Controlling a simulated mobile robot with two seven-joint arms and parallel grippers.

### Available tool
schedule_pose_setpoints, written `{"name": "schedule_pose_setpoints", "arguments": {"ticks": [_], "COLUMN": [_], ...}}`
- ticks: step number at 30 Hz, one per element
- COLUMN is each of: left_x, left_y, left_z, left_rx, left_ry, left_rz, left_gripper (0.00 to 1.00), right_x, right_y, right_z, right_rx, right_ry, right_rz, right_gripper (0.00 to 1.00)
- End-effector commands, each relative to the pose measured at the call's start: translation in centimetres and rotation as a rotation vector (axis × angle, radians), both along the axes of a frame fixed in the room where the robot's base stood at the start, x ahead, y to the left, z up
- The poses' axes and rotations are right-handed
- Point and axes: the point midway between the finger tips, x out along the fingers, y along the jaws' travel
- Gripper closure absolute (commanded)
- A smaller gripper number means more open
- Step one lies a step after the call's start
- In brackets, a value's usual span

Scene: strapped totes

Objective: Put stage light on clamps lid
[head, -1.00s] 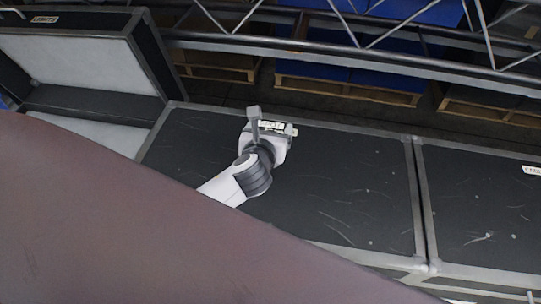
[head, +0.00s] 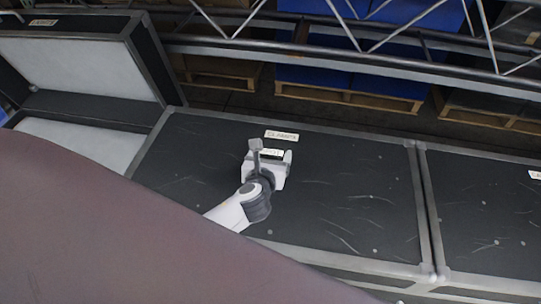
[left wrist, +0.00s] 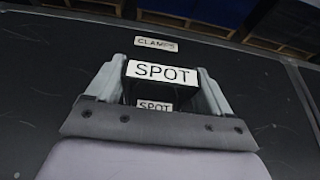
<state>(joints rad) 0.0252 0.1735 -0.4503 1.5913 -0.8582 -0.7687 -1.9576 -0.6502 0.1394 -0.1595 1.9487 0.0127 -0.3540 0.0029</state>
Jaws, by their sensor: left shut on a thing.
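My left gripper (head: 268,168) is over the black clamps lid (head: 340,200), whose white CLAMPS label (head: 282,135) shows just beyond it. In the left wrist view the gripper (left wrist: 160,90) is shut on the stage light (left wrist: 162,72), a dark body with SPOT labels, held between the two grey fingers. In the head view the light shows mainly as its small white label (head: 271,153) between the fingers. The CLAMPS label (left wrist: 156,43) also shows beyond the light in the left wrist view. I cannot tell whether the light touches the lid. My right gripper is not in view.
An open case (head: 85,65) with a pale lining stands at the left. Another black case lid (head: 485,200) adjoins on the right across a metal-edged seam. A metal truss (head: 340,55) and pallets with blue loads are behind. The lower left of the head view is blocked.

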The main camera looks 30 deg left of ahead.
Motion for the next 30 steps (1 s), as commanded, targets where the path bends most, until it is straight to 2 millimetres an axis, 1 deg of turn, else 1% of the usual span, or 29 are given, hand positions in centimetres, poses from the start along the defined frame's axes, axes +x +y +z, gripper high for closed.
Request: {"name": "schedule_pose_setpoints", "arguments": {"ticks": [4,5,6,13,16,17,20,23,30], "left_x": [0.1,0.0,0.0,0.0,0.0,-0.3,-1.5,-3.1,-7.5], "left_y": [0.0,0.0,0.0,0.0,0.0,-0.1,-0.4,-0.7,-1.9], "left_z": [-0.2,-0.4,-0.4,-0.3,0.3,0.2,0.7,1.5,3.3], "left_rx": [0.002,0.001,0.001,0.001,0.0,0.001,0.002,0.001,0.0], "left_ry": [-0.005,0.0,0.0,0.0,-0.001,0.001,0.001,0.001,0.002], "left_rz": [-0.001,0.0,0.0,0.001,0.0,0.0,-0.001,0.0,-0.001], "left_gripper": [1.0,0.12,0.0,0.0,0.0,0.0,0.0,0.0,0.0], "right_x": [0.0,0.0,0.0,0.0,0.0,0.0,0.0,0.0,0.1], "right_y": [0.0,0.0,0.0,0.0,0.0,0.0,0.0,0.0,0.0], "right_z": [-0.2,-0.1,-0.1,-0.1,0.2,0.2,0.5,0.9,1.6], "right_rx": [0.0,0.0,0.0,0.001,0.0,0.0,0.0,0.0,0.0], "right_ry": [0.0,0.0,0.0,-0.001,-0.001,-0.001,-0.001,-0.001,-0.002], "right_rz": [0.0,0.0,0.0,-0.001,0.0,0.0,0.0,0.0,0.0], "right_gripper": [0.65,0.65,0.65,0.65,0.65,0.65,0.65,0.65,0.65]}}
